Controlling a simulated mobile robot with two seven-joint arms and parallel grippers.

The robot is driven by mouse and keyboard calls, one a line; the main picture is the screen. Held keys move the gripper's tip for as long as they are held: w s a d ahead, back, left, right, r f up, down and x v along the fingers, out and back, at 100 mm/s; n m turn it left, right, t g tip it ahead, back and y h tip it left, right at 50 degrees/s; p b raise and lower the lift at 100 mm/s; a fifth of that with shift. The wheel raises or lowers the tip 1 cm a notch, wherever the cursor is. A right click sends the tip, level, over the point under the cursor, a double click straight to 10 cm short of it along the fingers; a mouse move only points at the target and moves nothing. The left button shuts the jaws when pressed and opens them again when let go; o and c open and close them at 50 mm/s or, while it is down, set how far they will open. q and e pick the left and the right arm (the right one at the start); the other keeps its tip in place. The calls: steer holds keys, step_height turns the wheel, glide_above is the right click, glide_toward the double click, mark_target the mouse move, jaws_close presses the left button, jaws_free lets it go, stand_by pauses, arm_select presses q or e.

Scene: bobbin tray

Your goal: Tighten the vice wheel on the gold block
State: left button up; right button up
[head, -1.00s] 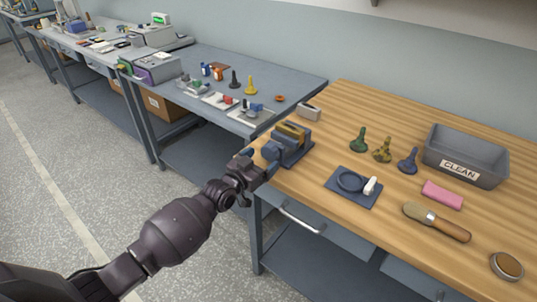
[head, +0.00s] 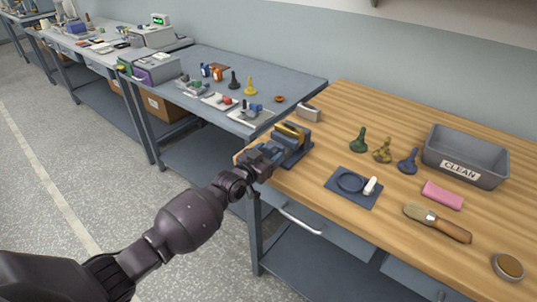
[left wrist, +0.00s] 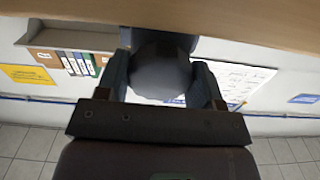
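The blue vice (head: 294,153) stands at the left corner of the wooden bench, with the gold block (head: 291,131) in its jaws. My left gripper (head: 264,154) is at the vice's front end, where it hides most of the wheel in the head view. In the left wrist view the round dark vice wheel (left wrist: 160,75) sits between the two fingers of my left gripper (left wrist: 162,82). The fingers are apart, one on each side of the wheel. Any small gap between fingers and wheel is hard to make out. My right gripper is not in view.
The wooden bench (head: 320,215) holds a grey CLEAN bin (head: 466,155), a brush (head: 437,222), a pink block (head: 442,195), several coloured pieces and a dark pad with a dish (head: 352,188). A grey bench (head: 290,87) with small parts adjoins behind.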

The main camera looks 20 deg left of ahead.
arm_select(q)
steer(key=shift+c, duration=0.3)
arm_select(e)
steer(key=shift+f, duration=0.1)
arm_select(q)
steer(key=shift+m, duration=0.3)
steer(key=shift+m+p, duration=0.35)
steer(key=shift+m, duration=1.45)
steer(key=shift+m+p, duration=0.35)
steer(key=shift+m, duration=0.35)
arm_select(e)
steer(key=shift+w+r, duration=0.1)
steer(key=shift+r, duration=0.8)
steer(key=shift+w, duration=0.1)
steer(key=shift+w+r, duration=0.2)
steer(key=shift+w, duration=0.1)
